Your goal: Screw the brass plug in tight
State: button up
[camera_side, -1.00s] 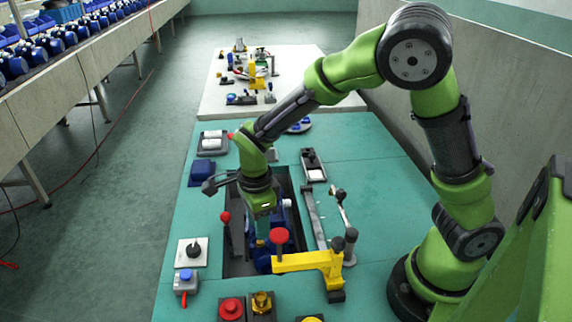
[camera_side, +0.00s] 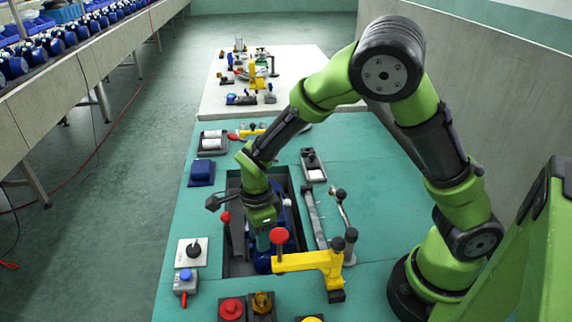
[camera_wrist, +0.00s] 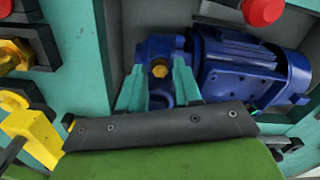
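The brass plug (camera_wrist: 160,71) shows as a small hex head on the blue pump (camera_wrist: 235,70) in the wrist view. My gripper (camera_wrist: 158,67) has its two teal fingers apart, one on each side of the plug in the picture, with gaps visible beside the hex head. I cannot tell whether the fingertips are level with the head or above it. In the side view my gripper (camera_side: 264,240) points down into the dark recess at the pump (camera_side: 285,225). The plug is hidden there.
A yellow clamp (camera_side: 318,262) with a red knob (camera_side: 279,236) stands close right of my gripper. A red-tipped lever (camera_side: 226,217) is close left. Another brass hex piece (camera_side: 262,303) sits in a dark holder in front. The teal bench top (camera_side: 375,165) is clear at the back right.

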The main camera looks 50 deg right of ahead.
grip_shut()
jog(key=m, duration=0.7)
jog(key=shift+o, duration=0.3)
grip_release()
jog(key=shift+r, duration=2.25)
